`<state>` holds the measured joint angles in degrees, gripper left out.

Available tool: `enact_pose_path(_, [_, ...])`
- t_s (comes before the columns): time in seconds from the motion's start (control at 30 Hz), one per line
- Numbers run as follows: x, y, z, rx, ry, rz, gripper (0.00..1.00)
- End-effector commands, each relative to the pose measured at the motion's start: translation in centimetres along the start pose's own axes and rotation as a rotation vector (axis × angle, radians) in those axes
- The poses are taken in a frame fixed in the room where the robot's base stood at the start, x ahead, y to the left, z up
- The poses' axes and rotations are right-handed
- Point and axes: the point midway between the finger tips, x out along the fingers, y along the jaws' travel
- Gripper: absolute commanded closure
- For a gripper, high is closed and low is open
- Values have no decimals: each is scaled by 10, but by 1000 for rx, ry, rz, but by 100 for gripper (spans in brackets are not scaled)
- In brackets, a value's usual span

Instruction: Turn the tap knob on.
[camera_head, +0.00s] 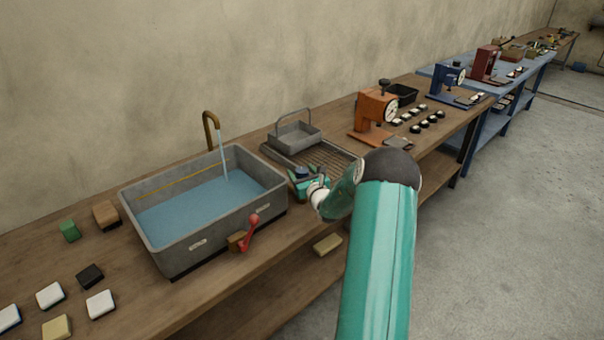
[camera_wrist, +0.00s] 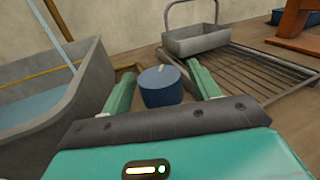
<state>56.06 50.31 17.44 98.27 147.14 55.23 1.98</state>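A round blue knob (camera_wrist: 160,88) with a pale mark on its top stands on the bench in the wrist view, beside the grey basin (camera_wrist: 72,100). My gripper (camera_wrist: 161,76) is open, with one green finger on each side of the knob and small visible gaps. In the head view my gripper (camera_head: 309,186) is low at the basin's right end, and the knob (camera_head: 301,170) is partly hidden there. The brown curved tap (camera_head: 207,121) stands behind the basin (camera_head: 275,184). A stream of water (camera_head: 223,160) runs from it into the blue water below.
A wire rack (camera_head: 338,156) and a grey handled basket (camera_head: 294,135) are right behind the knob. An orange machine (camera_head: 374,108) stands farther right. Several small blocks lie at the left of the bench.

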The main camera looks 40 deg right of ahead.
Motion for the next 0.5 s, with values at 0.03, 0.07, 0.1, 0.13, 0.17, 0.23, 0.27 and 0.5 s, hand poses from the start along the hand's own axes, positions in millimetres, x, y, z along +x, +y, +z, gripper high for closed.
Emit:
enact_pose_path(0.03, [0, 0, 0, 0, 0, 0, 37])
enact_pose_path(0.07, [0, 0, 0, 0, 0, 0, 37])
enact_pose_path(0.1, [0, 0, 0, 0, 0, 0, 37])
enact_pose_path(0.13, [0, 0, 0, 0, 0, 0, 37])
enact_pose_path(0.17, [0, 0, 0, 0, 0, 0, 37])
enact_pose_path(0.23, [0, 0, 0, 0, 0, 0, 37])
enact_pose_path(0.27, [0, 0, 0, 0, 0, 0, 37])
enact_pose_path(0.5, [-23, 0, 0, 0, 2, 0, 37])
